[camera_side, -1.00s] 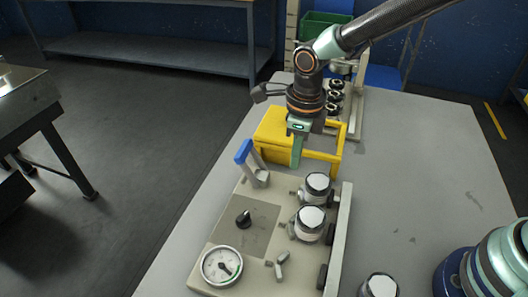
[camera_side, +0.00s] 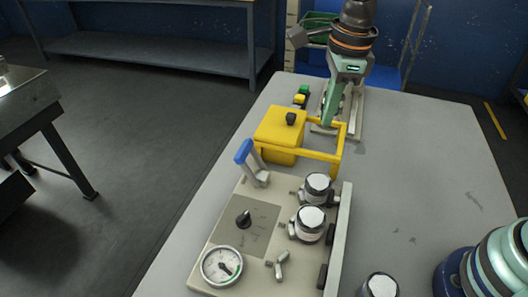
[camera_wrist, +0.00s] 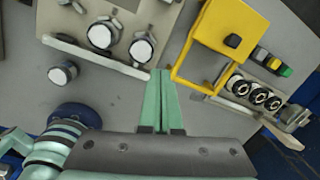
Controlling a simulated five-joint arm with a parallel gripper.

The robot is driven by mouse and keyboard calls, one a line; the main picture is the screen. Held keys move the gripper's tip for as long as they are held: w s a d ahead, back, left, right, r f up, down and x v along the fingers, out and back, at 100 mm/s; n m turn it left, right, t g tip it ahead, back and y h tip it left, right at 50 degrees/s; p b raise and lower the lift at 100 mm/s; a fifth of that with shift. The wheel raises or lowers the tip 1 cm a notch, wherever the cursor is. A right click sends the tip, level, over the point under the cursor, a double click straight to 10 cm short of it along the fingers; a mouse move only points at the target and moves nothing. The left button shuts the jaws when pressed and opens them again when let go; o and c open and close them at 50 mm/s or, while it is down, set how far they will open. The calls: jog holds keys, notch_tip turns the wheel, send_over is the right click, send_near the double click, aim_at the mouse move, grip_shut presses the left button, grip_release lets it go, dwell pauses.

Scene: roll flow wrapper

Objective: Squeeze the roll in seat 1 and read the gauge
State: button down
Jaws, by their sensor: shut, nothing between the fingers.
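My gripper (camera_side: 327,122) is shut and empty, beyond the yellow frame, over the far end of the table. Its green fingers are together in the wrist view (camera_wrist: 160,75). Two white-topped rolls, a farther one (camera_side: 318,183) and a nearer one (camera_side: 310,217), sit on the right part of the beige panel (camera_side: 205,268); they also show at the top of the wrist view (camera_wrist: 103,35). I cannot tell which seat number is whose. The round gauge (camera_side: 222,266) is at the panel's near left corner; its numbers are too small to read.
A yellow box with a frame (camera_side: 280,130) stands between gripper and panel. A blue-handled lever (camera_side: 245,153) rises at the panel's far left. Black-ringed pieces (camera_wrist: 258,95) sit in a holder beyond the yellow frame. Another white-topped roll (camera_side: 379,286) stands on the table. The table's right side is mostly clear.

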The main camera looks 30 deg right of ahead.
jog(key=s+d+r+n+t, duration=0.1)
jog(key=s+d+r+n, duration=0.1)
jog(key=d+n, duration=0.3)
jog(key=s+d+r+n+t, duration=0.2)
jog(key=d+n, duration=0.4)
jog(key=n, duration=0.6)
jog(key=shift+s+d+n, duration=0.25)
jog(key=shift+s+n, duration=0.05)
jog(key=shift+s, duration=0.35)
jog(key=d+n, duration=0.1)
jog(key=n, duration=0.1)
jog(key=s+n+t, duration=0.1)
jog(key=s+d+n, duration=0.1)
jog(key=n, duration=0.1)
jog(key=shift+d+n, duration=0.3)
jog(key=shift+d, duration=0.05)
dwell(2.4)
